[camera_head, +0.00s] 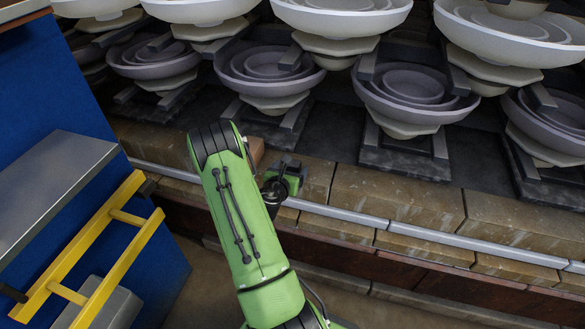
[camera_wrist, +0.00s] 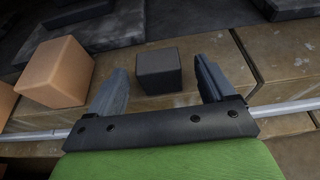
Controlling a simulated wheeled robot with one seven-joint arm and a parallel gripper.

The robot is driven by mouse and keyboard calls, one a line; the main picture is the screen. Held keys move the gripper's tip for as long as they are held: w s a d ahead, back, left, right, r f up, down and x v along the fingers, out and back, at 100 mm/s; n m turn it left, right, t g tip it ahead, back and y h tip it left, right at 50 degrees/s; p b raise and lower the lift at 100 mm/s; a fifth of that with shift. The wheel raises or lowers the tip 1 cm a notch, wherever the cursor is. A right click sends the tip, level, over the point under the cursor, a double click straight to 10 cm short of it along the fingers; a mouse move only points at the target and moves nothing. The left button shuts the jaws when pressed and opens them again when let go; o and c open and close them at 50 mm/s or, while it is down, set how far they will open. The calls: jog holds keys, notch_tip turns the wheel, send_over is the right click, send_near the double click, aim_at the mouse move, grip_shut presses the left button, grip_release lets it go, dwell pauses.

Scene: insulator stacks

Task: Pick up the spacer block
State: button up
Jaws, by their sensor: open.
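The spacer block (camera_wrist: 159,70) appears to be the small dark grey cube resting on the stone ledge in the wrist view. It sits between and slightly beyond the two fingertips of my gripper (camera_wrist: 159,66). My gripper is open, with a visible gap on each side of the cube, and holds nothing. In the head view my gripper (camera_head: 281,176) is over the ledge at the end of my green arm; I cannot make out the dark cube clearly there.
A tan block (camera_wrist: 57,72) stands on the ledge left of my gripper. Stacked insulator bowls (camera_head: 415,95) on dark bars fill the area behind. A grey rail (camera_head: 440,235) runs along the ledge. A yellow ladder-like frame (camera_head: 85,255) and blue panel (camera_head: 45,100) are at left.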

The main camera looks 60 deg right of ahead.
aim_at(294, 163)
jog(key=x, duration=0.5)
jog(key=shift+w+d, duration=0.1)
jog(key=shift+r, duration=0.1)
jog(key=c, duration=1.2)
jog(key=r+p, duration=0.1)
jog(key=a+r, duration=0.1)
jog(key=r, duration=0.1)
jog(key=shift+r+p, duration=0.3)
jog(key=shift+p, duration=0.1)
jog(key=s+a+p, duration=0.1)
jog(key=a+p, duration=0.1)
jog(key=a, duration=0.3)
jog(key=s+a+p, duration=0.1)
jog(key=a+p, duration=0.1)
jog(key=a, duration=0.4)
jog(key=s+a+p, duration=0.1)
jog(key=a+p, duration=0.1)
jog(key=a, duration=0.4)
